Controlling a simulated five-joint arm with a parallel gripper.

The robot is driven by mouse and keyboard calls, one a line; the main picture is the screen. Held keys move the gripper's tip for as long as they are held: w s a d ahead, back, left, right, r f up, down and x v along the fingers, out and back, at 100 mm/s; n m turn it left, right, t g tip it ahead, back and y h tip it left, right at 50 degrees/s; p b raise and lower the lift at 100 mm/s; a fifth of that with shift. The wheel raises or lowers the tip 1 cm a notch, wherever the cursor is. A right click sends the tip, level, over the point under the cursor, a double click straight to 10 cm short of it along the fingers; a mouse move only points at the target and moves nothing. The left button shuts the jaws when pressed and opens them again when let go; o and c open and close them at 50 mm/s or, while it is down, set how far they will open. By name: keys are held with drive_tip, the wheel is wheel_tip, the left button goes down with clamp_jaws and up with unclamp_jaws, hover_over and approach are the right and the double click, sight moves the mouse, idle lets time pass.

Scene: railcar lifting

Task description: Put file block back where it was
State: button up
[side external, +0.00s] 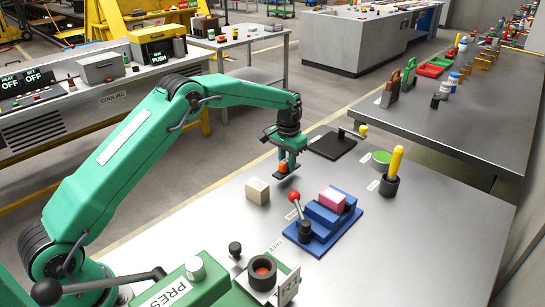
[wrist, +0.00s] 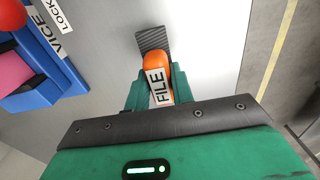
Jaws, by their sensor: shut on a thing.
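My gripper (side external: 288,163) is shut on the file block, whose orange part (side external: 283,168) shows between the fingers in the side external view. In the wrist view, the file block (wrist: 156,66) has an orange body, a white FILE label and a dark ridged end pointing away from my gripper (wrist: 152,92). The green fingers flank the orange body. The block is close above the grey table or touching it; I cannot tell which. Its earlier resting spot is not marked in a way I can read.
A blue vise (side external: 323,223) with a pink block (side external: 332,199) and a red-knobbed lever (side external: 295,197) stands right of my gripper. A cream block (side external: 257,190) is to the left.

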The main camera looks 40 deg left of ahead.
sight(287, 160)
drive_tip(key=shift+f, duration=1.25)
drive_tip(key=shift+f, duration=0.15)
drive_tip(key=o, duration=1)
drive_tip(key=shift+c, duration=0.2)
wheel_tip(287, 160, up, 12)
drive_tip(key=shift+f, duration=0.2)
drive_tip(key=shift+r, duration=0.3)
